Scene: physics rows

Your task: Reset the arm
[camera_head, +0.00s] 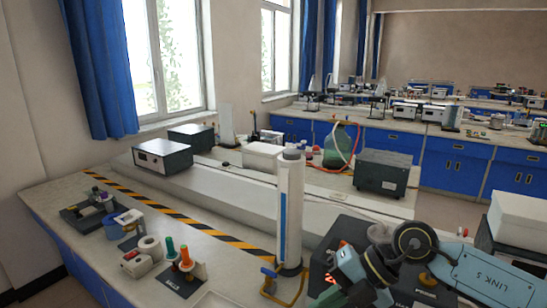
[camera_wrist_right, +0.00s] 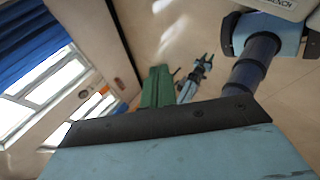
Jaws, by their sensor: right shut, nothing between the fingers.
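My right arm (camera_head: 480,272) reaches in from the lower right in the head view, bent at a dark round joint over the near bench. Its wrist end points down toward the bottom edge, where the fingertips are not clear. In the right wrist view, the blue hand body fills the bottom, and the green fingers of my right gripper (camera_wrist_right: 157,86) stand close together with nothing seen held. My left gripper does not show in the head view.
A tall white cylinder (camera_head: 290,205) stands on the near bench (camera_head: 60,190), close left of my right arm. A dark box (camera_head: 382,173) and green bottle (camera_head: 339,146) stand behind.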

